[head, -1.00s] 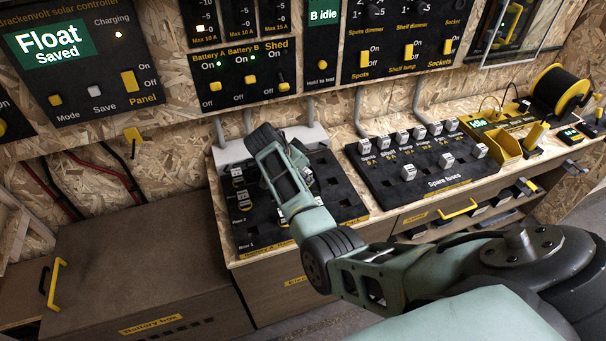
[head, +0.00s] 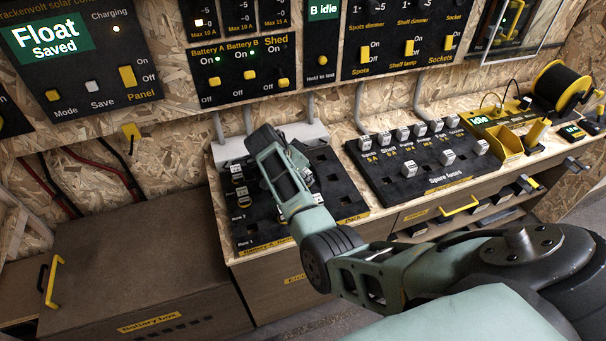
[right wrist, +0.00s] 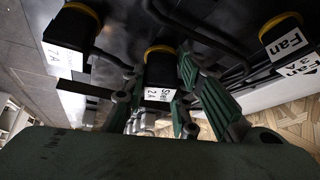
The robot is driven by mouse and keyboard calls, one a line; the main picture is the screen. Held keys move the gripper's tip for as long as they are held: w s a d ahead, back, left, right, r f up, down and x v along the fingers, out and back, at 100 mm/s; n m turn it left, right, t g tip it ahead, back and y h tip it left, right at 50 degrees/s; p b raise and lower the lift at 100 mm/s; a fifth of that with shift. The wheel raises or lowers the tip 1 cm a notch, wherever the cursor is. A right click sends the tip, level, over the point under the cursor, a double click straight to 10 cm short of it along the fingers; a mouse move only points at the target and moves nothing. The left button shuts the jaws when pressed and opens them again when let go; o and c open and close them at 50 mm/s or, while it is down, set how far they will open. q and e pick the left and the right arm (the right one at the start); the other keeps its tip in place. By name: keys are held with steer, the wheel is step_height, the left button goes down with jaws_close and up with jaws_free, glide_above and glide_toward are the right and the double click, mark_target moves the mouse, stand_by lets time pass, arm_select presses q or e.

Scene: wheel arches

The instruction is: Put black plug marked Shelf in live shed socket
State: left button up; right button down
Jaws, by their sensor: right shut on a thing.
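My right gripper (head: 265,145) reaches over the black socket board (head: 262,232) on the left part of the bench, and its hand hides much of that board. In the right wrist view it is shut on a black plug (right wrist: 160,65) with a yellow rim. The plug's white label is turned sideways and reads something like "Shelf 2 A". I cannot tell whether the plug is seated in a socket or clear of it. Several other plugs (head: 240,180) stand on the board. My left gripper is out of view.
In the right wrist view, a plug marked Fan (right wrist: 281,32) is at the right and another labelled plug (right wrist: 74,36) at the left. The spare fuses board (head: 425,183) lies to the right. The switch panel (head: 240,75) hangs above. The battery box lid (head: 130,245) is clear.

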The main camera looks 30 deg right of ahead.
steer(key=shift+f, duration=0.4)
steer(key=shift+f, duration=0.1)
stand_by(0.4)
steer(key=c, duration=1.3)
jaws_free()
steer(key=shift+c, duration=0.2)
steer(key=shift+o, duration=0.3)
steer(key=o, duration=0.4)
steer(key=shift+o, duration=0.2)
step_height(320, 180, up, 9)
steer(key=p, duration=0.8)
